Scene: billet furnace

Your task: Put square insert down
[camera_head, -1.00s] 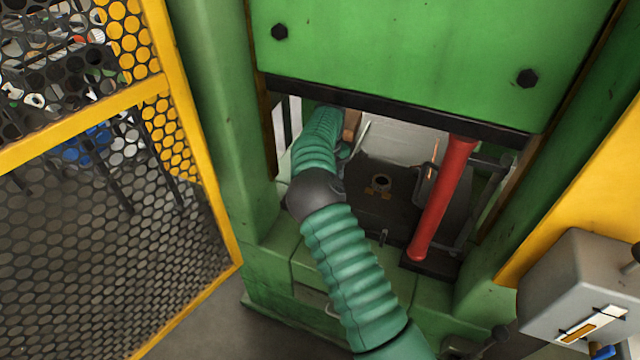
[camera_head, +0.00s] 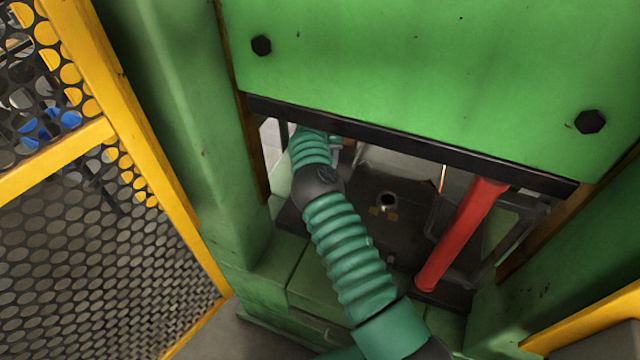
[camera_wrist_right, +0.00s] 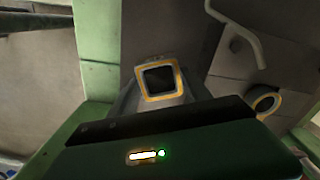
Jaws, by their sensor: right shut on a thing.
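The square insert (camera_wrist_right: 142,84), a square frame with an orange-yellow rim and a dark opening, is in the right wrist view. My right gripper (camera_wrist_right: 158,95) is shut on it, seen above the dark edge of my wrist housing. In the head view my green-sleeved right arm reaches into the press opening, and its hand is mostly hidden under the press's upper edge. The dark press bed (camera_head: 360,215) has a round hole (camera_head: 388,199); a round ring (camera_wrist_right: 265,102) shows right of the insert in the wrist view. My left gripper is in neither view.
The green upper press block (camera_head: 410,80) hangs over the opening with a dark lower edge. A red cylinder (camera_head: 460,238) leans right of my arm. Green columns flank the opening. A yellow mesh guard (camera_head: 70,240) stands at left. A bent pale rod (camera_wrist_right: 240,35) shows in the wrist view.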

